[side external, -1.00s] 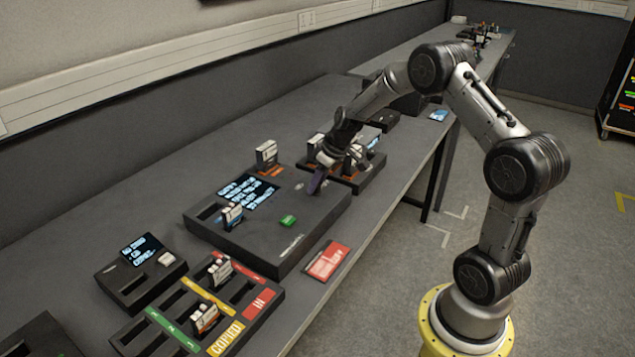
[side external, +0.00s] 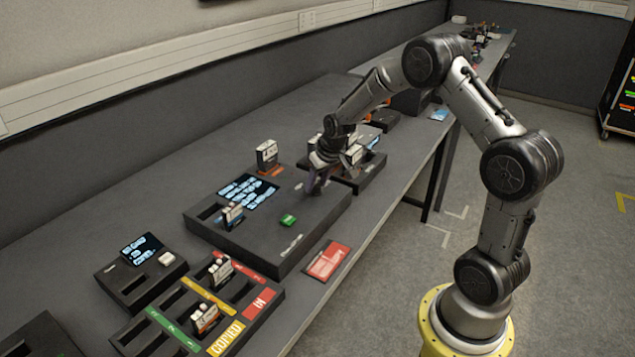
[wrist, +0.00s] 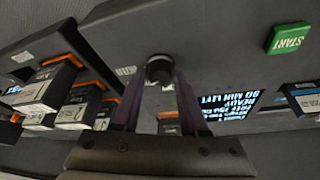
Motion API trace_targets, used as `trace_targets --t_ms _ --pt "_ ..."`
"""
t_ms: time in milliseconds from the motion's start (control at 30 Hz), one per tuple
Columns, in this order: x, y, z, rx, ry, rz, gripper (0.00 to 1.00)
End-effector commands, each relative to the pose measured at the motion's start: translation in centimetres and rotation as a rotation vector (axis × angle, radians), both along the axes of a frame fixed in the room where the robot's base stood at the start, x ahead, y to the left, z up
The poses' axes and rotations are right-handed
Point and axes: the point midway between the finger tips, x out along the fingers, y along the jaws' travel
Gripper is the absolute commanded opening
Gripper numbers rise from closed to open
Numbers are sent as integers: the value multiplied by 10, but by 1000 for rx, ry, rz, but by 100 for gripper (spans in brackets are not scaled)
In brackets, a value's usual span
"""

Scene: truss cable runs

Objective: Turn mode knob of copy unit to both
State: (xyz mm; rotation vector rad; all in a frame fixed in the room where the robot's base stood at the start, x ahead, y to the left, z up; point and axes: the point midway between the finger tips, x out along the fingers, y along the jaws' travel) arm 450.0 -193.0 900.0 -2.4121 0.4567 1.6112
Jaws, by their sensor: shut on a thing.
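The copy unit (side external: 262,244) is a dark flat box on the bench, with a lit text screen (side external: 248,190) and a green button (side external: 288,220), marked START in the wrist view (wrist: 289,38). My gripper (side external: 318,190) is down at the unit's far right end. In the wrist view its purple fingers (wrist: 160,95) are shut on the black round mode knob (wrist: 159,68). The fingers hide the knob in the side view. The knob's pointer and setting marks cannot be read.
A cartridge (side external: 232,215) stands in a slot of the copy unit, and another (side external: 267,155) stands behind it. A tray with several cartridges (wrist: 48,88) lies close beside my gripper. A red card (side external: 327,260) lies in front. A labelled rack (side external: 262,303) is at the lower left.

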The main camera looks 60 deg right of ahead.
Motion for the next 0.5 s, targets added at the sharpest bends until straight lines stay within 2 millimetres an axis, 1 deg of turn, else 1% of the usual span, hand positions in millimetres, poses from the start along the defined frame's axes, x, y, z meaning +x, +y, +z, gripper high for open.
trace_targets --t_ms 200,500 --pt "1 1 1 -1 0 -151 0" --pt "1 2 0 0 1 -320 0"
